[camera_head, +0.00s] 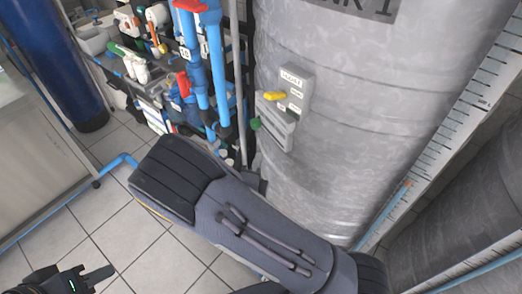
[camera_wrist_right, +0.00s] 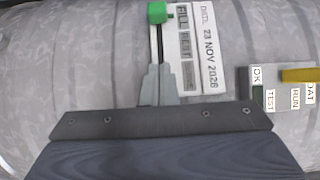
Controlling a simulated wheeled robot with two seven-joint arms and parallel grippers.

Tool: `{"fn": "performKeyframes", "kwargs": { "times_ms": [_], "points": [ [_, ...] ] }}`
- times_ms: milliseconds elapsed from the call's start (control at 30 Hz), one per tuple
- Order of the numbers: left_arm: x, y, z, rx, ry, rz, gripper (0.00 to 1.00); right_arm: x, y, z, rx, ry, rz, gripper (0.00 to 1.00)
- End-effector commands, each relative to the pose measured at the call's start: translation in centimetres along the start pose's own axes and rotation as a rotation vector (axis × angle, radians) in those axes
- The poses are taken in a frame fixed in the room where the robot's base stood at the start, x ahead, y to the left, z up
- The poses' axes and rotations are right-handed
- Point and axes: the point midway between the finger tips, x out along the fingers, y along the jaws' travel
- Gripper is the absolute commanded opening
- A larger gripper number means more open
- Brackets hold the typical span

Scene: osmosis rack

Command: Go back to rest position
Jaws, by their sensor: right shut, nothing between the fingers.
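My right arm (camera_head: 265,235) crosses the lower middle of the head view in front of the grey tank (camera_head: 340,120). Its gripper is hidden in that view. In the right wrist view my right gripper (camera_wrist_right: 157,70) is shut and empty, pointing at the tank surface. A green knob (camera_wrist_right: 160,13) on a slim bar shows just beyond its fingertips; I cannot tell whether they touch. My left gripper (camera_head: 80,277) is dark and partly cut off at the lower left of the head view, over the floor. Its opening is not clear.
A switch box (camera_head: 292,88) with a yellow handle (camera_head: 273,97) sits on the tank, close to my right arm. Blue pipes (camera_head: 218,70) and valves stand behind. A blue cylinder (camera_head: 52,60) stands far left. Tiled floor (camera_head: 120,235) is open at lower left.

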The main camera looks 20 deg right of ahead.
Motion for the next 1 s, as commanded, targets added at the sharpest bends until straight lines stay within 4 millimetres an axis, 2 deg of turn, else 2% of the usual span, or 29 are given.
{"fn": "performKeyframes", "kwargs": {
  "times_ms": [33, 200, 367, 467, 567, 633, 700, 800, 900, 1000],
  "points": [
    [0.1, -0.1, 0.1, 0.000, 0.000, 0.000, 0.34, -0.8, 0.1, 0.1, 0.000, -0.004, 0.001, 0.00],
    [0.2, -0.1, 0.1, 0.000, 0.000, 0.000, 0.34, -2.1, 0.0, 0.0, 0.000, -0.001, 0.000, 0.00],
    [0.2, -0.1, 0.1, 0.000, 0.000, 0.000, 0.34, -2.2, -0.1, -0.3, 0.014, 0.013, 0.005, 0.00],
    [0.2, -0.1, 0.1, 0.000, 0.000, 0.000, 0.34, -1.8, -0.5, -1.9, 0.108, 0.096, 0.035, 0.00],
    [0.2, -0.1, 0.1, 0.000, 0.000, 0.000, 0.34, -1.4, -0.9, -5.3, 0.315, 0.279, 0.092, 0.00],
    [0.2, -0.1, 0.1, 0.000, 0.000, 0.000, 0.34, -1.6, -1.1, -8.4, 0.516, 0.457, 0.132, 0.00],
    [0.2, -0.1, 0.1, 0.000, 0.000, 0.000, 0.34, -2.4, -1.0, -11.5, 0.731, 0.652, 0.158, 0.00],
    [0.2, -0.1, 0.1, 0.000, 0.000, 0.000, 0.34, -4.2, -0.7, -14.9, 1.030, 0.932, 0.166, 0.00],
    [0.2, -0.1, 0.1, 0.000, 0.000, 0.000, 0.34, -6.5, -0.6, -17.2, 1.325, 1.215, 0.141, 0.00],
    [0.2, -0.1, 0.1, 0.000, 0.000, 0.000, 0.34, -9.0, -0.7, -18.4, 1.609, 1.501, 0.081, 0.00]
  ]
}}
